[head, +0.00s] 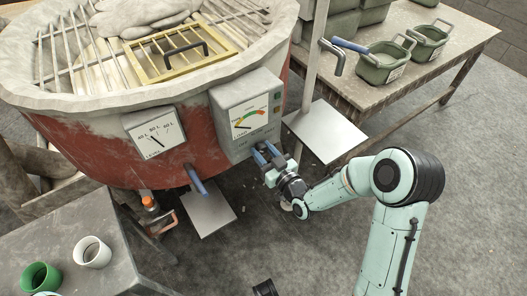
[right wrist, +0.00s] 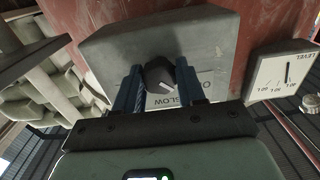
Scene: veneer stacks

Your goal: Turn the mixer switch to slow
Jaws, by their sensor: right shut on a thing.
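The grey control box (head: 245,108) is on the side of the red mixer drum (head: 85,150), with a coloured dial on its face. The black mixer switch (right wrist: 158,72) shows in the right wrist view, between the blue fingers of my right gripper (right wrist: 160,80), which is shut on it. Its white mark points down and slightly right in that view, towards the partly covered lettering SLOW (right wrist: 170,104). In the head view my right gripper (head: 265,153) is at the box's lower edge and hides the switch. My left gripper is not in view.
A level gauge (head: 155,132) is left of the box. A blue-handled lever (head: 196,180) sticks out below the drum. A grey table with a green cup (head: 41,277) and a white cup (head: 92,252) is at lower left. Green bins (head: 386,64) stand on a bench at upper right.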

